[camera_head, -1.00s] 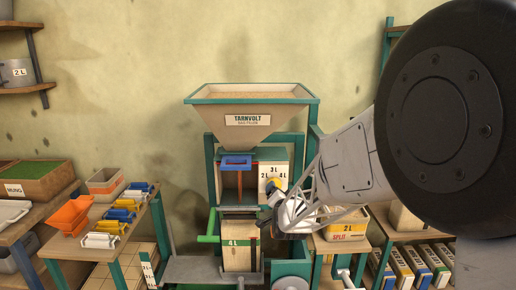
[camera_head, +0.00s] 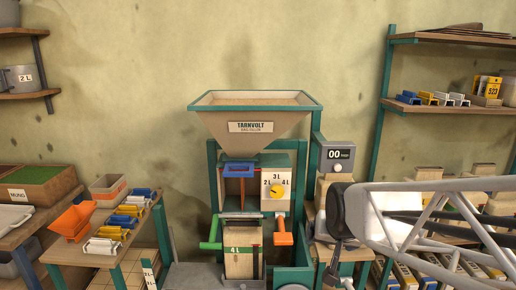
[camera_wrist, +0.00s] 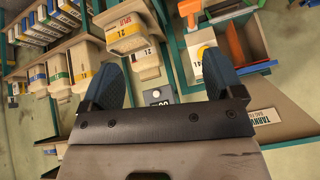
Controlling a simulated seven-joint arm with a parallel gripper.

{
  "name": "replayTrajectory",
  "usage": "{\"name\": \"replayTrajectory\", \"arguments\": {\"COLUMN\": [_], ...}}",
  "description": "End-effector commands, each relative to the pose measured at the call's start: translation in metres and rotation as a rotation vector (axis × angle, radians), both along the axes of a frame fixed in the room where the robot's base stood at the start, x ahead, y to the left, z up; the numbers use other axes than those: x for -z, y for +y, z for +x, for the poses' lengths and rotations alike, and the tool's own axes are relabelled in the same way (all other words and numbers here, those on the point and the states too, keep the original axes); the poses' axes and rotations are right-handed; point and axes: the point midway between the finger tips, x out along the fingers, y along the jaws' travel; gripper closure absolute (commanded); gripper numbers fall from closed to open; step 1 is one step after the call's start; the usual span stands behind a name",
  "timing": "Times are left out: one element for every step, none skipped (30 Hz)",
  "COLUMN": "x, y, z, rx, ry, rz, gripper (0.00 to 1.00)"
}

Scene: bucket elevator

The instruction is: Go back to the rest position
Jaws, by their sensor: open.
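My gripper (camera_head: 335,235) is at the lower right of the head view, to the right of the bag filler. In the wrist view its two blue fingers (camera_wrist: 168,78) stand wide apart with nothing between them. The bag filler's hopper (camera_head: 252,115) is full of grain-like material. Its yellow dial (camera_head: 276,191) sits among the marks 2 L, 3 L and 4 L. An orange lever (camera_head: 284,236) hangs below the dial, clear of my gripper.
A counter box (camera_head: 337,157) reading 00 is fixed right of the hopper. A left table (camera_head: 70,253) carries an orange scoop (camera_head: 72,221) and several coloured clips (camera_head: 124,218). Shelves (camera_head: 455,108) stand at the right behind my arm. The wall area above the hopper is clear.

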Motion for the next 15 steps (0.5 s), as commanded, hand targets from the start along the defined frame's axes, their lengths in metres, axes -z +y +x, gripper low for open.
{"name": "replayTrajectory", "arguments": {"x": [-0.003, -0.003, -0.003, -0.004, -0.003, -0.004, -0.003, -0.003, -0.002, -0.002, -0.002, -0.001, -0.001, -0.001, 0.000], "y": [-0.004, -0.006, -0.008, -0.010, -0.011, -0.013, -0.015, -0.016, -0.017, -0.018, -0.019, -0.020, -0.021, -0.021, -0.021], "z": [-0.022, -0.035, -0.052, -0.064, -0.077, -0.092, -0.103, -0.113, -0.126, -0.134, -0.142, -0.150, -0.156, -0.160, -0.165], "rx": [-0.014, -0.024, -0.037, -0.047, -0.058, -0.069, -0.079, -0.088, -0.096, -0.103, -0.110, -0.117, -0.121, -0.125, -0.130], "ry": [0.039, 0.066, 0.104, 0.129, 0.156, 0.188, 0.212, 0.234, 0.261, 0.279, 0.294, 0.313, 0.326, 0.336, 0.347], "rz": [-0.015, -0.024, -0.037, -0.045, -0.054, -0.063, -0.070, -0.076, -0.083, -0.087, -0.091, -0.095, -0.098, -0.099, -0.102], "gripper": [0.14, 0.14, 0.14, 0.14, 0.14, 0.14, 0.14, 0.14, 0.14, 0.14, 0.14, 0.14, 0.14, 0.14, 0.14]}}
